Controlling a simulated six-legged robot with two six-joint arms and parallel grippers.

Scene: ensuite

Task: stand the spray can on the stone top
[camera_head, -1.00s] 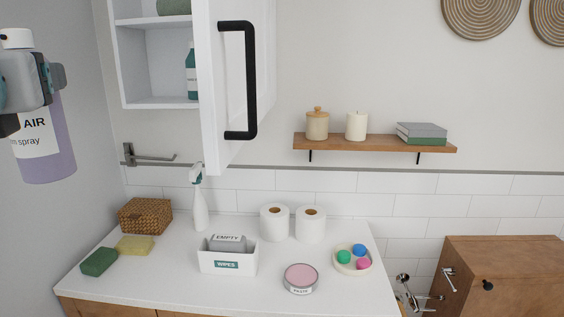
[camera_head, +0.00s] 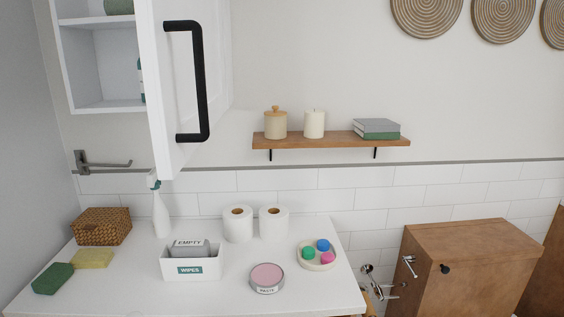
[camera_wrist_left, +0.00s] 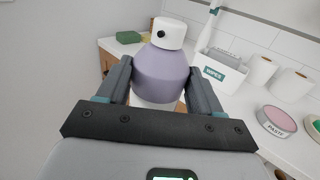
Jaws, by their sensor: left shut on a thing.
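The spray can has a lilac body and a white cap, and it shows in the left wrist view (camera_wrist_left: 160,75). My left gripper (camera_wrist_left: 160,85) is shut on it, with one dark finger on each side of the body. The can's lower part is hidden behind the gripper. Neither the can nor my left gripper shows in the head view now. The white stone top (camera_head: 215,295) spans the lower left of the head view. My right gripper is not in view.
On the top stand a wicker basket (camera_head: 103,226), sponges (camera_head: 92,258), a spray bottle (camera_head: 161,213), a wipes box (camera_head: 191,264), paper rolls (camera_head: 238,224), a paste tin (camera_head: 267,278) and a dish (camera_head: 317,258). An open cabinet door (camera_head: 185,90) hangs above. The front middle is clear.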

